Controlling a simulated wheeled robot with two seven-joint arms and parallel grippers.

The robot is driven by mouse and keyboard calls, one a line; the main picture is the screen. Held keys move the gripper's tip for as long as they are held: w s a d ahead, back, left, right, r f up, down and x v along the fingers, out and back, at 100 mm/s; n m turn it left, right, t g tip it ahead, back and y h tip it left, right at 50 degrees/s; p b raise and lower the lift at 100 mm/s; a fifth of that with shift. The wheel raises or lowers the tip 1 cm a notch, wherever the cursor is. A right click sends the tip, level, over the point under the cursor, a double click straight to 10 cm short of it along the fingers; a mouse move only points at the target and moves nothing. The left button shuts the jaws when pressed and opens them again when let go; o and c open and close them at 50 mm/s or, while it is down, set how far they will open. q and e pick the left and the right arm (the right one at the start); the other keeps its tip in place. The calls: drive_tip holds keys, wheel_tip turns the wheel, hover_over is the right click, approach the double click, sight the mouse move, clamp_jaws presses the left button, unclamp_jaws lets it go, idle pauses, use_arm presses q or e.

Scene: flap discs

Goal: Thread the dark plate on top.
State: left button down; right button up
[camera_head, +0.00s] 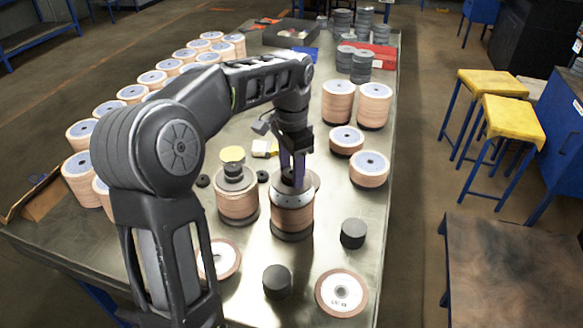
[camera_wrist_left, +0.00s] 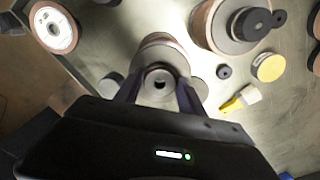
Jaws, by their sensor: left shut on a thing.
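My left gripper (camera_head: 292,182) points straight down over the front right stack of flap discs (camera_head: 292,217). Its purple fingers are shut on the hub of the dark plate (camera_head: 289,200), a grey round piece with a central hole; the hub also shows between the fingers in the left wrist view (camera_wrist_left: 160,84). The plate is at the top of the stack, roughly centred; I cannot tell whether it sits fully flat. The fingers hide part of the hub and whatever passes through it. My right gripper is in neither view.
A similar stack (camera_head: 238,203) with a grey plate and dark knob stands close left. A yellow-topped piece (camera_head: 232,154) stands behind it. Dark cylinders (camera_head: 353,233) (camera_head: 277,280) and a loose disc (camera_head: 341,292) lie in front. Several disc stacks line the left and right.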

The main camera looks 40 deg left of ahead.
use_arm(q)
drive_tip(key=shift+f, duration=0.3)
idle(0.5)
drive_tip(key=shift+f, duration=0.15)
drive_tip(key=shift+f+b, duration=1.1)
drive_tip(key=shift+f, duration=0.25)
drive_tip(key=c, duration=0.6)
unclamp_jaws()
